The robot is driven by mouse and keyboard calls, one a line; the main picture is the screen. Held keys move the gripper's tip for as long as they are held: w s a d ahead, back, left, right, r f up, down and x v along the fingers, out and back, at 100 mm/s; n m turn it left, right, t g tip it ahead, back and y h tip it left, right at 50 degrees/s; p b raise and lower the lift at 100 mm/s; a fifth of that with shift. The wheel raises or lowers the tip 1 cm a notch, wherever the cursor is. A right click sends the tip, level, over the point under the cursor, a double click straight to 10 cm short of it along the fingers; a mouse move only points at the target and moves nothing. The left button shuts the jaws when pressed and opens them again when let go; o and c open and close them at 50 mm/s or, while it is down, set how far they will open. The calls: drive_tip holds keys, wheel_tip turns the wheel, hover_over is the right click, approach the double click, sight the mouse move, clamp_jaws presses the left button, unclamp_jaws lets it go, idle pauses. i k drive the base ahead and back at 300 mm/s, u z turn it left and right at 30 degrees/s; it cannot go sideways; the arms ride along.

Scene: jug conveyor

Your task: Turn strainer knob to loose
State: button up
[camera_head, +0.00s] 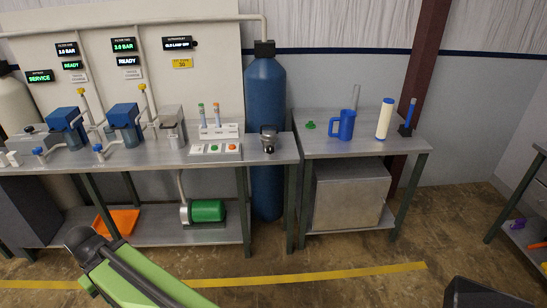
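I cannot tell for sure which part is the strainer knob. A grey housing (38,138) with a small dark knob-like top (29,129) stands at the left end of the long bench (100,160). A separate metallic fitting with a dark top (268,138) stands near the bench's right end. No loose or tight marking is readable at this size. My green and black arm crosses the lower left, in front of the bench and apart from the fittings. My gripper is not in view.
The right table (345,151) holds a blue jug (343,126) and a white cylinder (384,119). Yellow-striped floor (330,273) lies in front.

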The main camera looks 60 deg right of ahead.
sight(269, 149)
drive_tip(key=z, duration=0.15)
drive_tip(key=i, duration=0.9)
drive_tip(key=u, duration=0.05)
